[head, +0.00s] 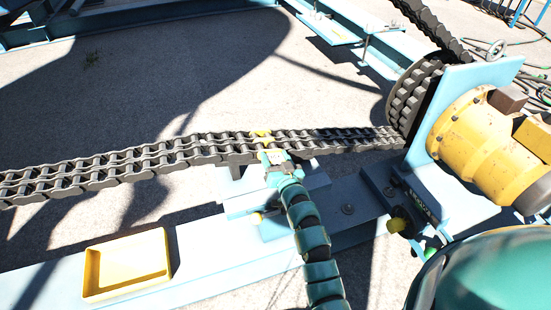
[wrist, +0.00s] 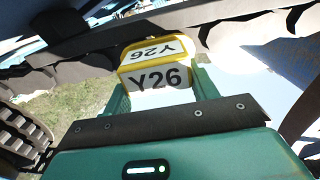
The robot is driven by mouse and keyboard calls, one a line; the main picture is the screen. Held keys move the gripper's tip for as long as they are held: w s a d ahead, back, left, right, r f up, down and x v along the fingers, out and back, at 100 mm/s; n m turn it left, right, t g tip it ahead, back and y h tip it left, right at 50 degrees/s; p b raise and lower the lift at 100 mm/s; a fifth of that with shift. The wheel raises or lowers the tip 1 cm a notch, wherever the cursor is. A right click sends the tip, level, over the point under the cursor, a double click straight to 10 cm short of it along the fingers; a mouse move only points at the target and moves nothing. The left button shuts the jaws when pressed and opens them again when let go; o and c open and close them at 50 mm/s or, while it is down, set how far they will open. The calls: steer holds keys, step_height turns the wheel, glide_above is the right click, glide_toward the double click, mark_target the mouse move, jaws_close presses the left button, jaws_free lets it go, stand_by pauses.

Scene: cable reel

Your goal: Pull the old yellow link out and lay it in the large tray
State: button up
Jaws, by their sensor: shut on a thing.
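The yellow link (head: 261,133) shows as a small yellow patch at the dark roller chain (head: 150,158), near the middle of the head view. In the wrist view the yellow link (wrist: 155,78) is a block with white faces marked "Y26". My gripper (head: 273,156) reaches up to the chain from the near side. In the wrist view my gripper (wrist: 160,85) has one finger on each side of the link and is shut on it. Whether the link is still seated in the chain is hard to tell. A yellow tray (head: 127,265) stands empty at lower left.
The tray sits on a pale blue beam (head: 215,255). The chain runs right to a dark sprocket (head: 412,95) beside a yellow motor (head: 480,140). A blue frame (head: 345,30) and loose cables lie behind. Open concrete floor lies behind the chain.

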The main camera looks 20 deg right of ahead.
steer(key=s+p, duration=0.1)
steer(key=s, duration=1.4)
steer(key=shift+s+d, duration=0.2)
steer(key=shift+d, duration=0.05)
stand_by(1.8)
steer(key=shift+r, duration=0.15)
steer(key=w+a+r+p, duration=0.1)
steer(key=a+r+p, duration=0.1)
steer(key=r+p, duration=0.7)
steer(key=a+r+p, duration=0.1)
steer(key=r+p, duration=0.8)
steer(key=p, duration=0.8)
steer(key=shift+w+a+r+h, duration=0.15)
steer(key=shift+w+a+h, duration=0.15)
steer(key=shift+w+a, duration=0.1)
stand_by(0.5)
